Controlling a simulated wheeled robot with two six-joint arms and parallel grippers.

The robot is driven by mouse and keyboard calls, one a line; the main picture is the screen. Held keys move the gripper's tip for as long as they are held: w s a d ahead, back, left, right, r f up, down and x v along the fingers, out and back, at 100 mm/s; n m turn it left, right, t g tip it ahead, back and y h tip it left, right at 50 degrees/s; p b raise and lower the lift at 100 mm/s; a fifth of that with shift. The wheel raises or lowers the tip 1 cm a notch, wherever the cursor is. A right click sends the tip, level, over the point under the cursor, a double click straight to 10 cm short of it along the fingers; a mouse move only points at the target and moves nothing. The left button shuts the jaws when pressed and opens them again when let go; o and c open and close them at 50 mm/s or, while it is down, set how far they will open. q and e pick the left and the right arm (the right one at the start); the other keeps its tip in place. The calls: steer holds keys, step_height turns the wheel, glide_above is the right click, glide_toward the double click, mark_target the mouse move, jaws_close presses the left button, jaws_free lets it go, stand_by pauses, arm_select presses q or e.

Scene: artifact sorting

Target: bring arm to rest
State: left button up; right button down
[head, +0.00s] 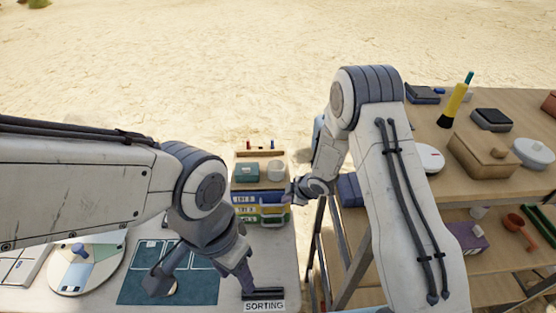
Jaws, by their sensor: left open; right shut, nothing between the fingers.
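My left arm reaches in from the left, and its gripper (203,283) points down over the sorting table (275,260). Its fingers are spread wide, with nothing visible between them. One finger is over the dark teal mat (205,288), close to a small tan round piece (171,290) partly hidden by it. The other finger is by the dark block behind the "SORTING" sign (264,306). My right arm folds down in the middle. Its gripper (289,193) is shut and empty, pointing left near the stacked lot trays (262,211).
A wooden box (242,155) stands at the table's back. A round sectioned dial (108,265) lies at left. At right, a wooden shelf (440,205) holds a brown box (475,160), a yellow tool (453,105), a white disc (429,158) and other items. Open sand lies beyond.

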steer(key=s+a+r+m+h+b, duration=0.3)
steer(key=s+r+m+b, duration=0.2)
steer(key=s+r+b, duration=0.3)
steer(key=s+r+m+g+b, duration=0.2)
steer(key=s, duration=1.1)
steer(key=s+r+m+g+b, duration=0.1)
steer(key=s+m+g+b, duration=0.1)
steer(key=s, duration=1.1)
steer(key=shift+r+g, duration=0.4)
steer(key=shift+g, duration=0.2)
